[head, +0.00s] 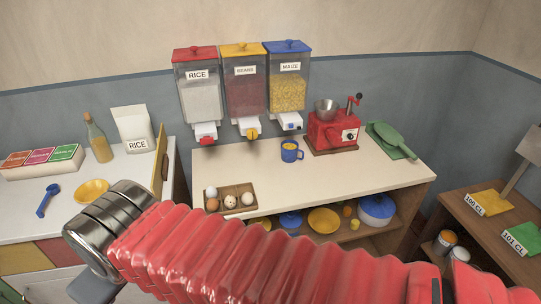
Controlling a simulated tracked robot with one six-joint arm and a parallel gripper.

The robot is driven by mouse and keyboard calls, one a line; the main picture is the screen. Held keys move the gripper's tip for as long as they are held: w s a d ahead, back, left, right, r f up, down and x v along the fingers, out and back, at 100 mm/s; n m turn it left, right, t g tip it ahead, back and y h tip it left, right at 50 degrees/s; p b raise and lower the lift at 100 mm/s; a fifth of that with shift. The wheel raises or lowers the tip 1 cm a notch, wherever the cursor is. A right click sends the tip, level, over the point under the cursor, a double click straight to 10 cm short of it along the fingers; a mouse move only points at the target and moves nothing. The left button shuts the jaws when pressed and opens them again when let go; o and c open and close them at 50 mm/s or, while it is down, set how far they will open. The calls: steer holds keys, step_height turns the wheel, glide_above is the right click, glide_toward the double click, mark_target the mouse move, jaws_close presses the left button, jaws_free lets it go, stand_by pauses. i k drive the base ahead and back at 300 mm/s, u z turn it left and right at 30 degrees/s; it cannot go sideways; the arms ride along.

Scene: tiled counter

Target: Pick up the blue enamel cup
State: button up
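The blue enamel cup (289,153) stands upright on the pale counter (225,170), in front of the dispensers and left of the red grinder. Its handle points right, and something yellow shows inside its rim. Nothing touches it. My arm, in a red ribbed sleeve, crosses the foreground below the counter and ends in metal rings at the lower left, well apart from the cup. A grey part hangs below the rings and leaves the frame; I cannot make out gripper fingers.
Dispensers of rice (199,101), beans (245,95) and maize (287,85) hang behind. An egg tray (250,206) lies at front left. The counter between tray and cup is clear.

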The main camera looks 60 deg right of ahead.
mark_target(293, 153)
steer(key=u, duration=1.1)
steer(key=k, duration=1.65)
steer(key=z, duration=0.95)
steer(key=i, duration=0.25)
steer(key=z, duration=0.2)
